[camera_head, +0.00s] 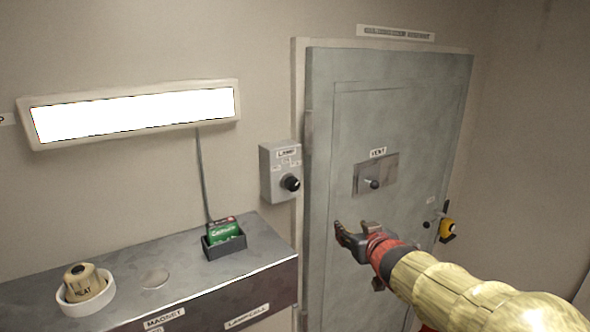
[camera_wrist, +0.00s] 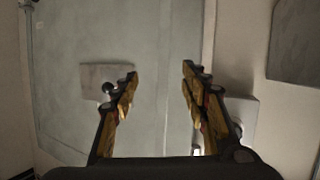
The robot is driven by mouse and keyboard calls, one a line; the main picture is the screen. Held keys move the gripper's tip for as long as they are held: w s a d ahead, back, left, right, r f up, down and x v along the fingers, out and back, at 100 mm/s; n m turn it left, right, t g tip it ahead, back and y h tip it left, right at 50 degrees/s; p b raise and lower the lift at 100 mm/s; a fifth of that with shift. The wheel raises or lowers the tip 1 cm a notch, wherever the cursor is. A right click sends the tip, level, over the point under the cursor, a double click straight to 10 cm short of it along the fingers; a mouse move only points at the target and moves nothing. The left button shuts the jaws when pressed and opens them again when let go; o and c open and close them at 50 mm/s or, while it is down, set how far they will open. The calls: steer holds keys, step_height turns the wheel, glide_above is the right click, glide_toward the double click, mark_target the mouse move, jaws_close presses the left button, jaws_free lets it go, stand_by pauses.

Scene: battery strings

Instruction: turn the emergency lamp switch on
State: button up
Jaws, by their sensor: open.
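The lamp switch box (camera_head: 279,172) is a grey box labelled LAMP on the wall, left of the door. Its black round knob (camera_head: 291,183) sticks out at the lower right; the knob's exact setting is too small to tell. The long wall lamp (camera_head: 135,112) shows bright white. My gripper (camera_head: 354,228) is open and empty, in front of the door, right of and below the switch box in the picture. In the wrist view my gripper (camera_wrist: 160,74) has its fingers apart with nothing between them. A grey box (camera_wrist: 238,112) shows there partly behind the right finger.

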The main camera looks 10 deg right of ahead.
steer(key=w+a+r+n+t+y, duration=0.2)
steer(key=w+a+r+t+y, duration=0.15)
steer(key=a+r, duration=0.25)
steer(key=y, duration=0.4)
glide_toward(295, 186)
steer(key=w, duration=0.2)
steer(key=shift+a+x, duration=0.15)
steer(key=shift+x, duration=1.95)
steer(key=shift+a+x, duration=0.15)
steer(key=shift+x, duration=1.9)
steer(key=shift+s, duration=0.15)
steer(key=c, duration=1.1)
steer(key=shift+c, duration=0.3)
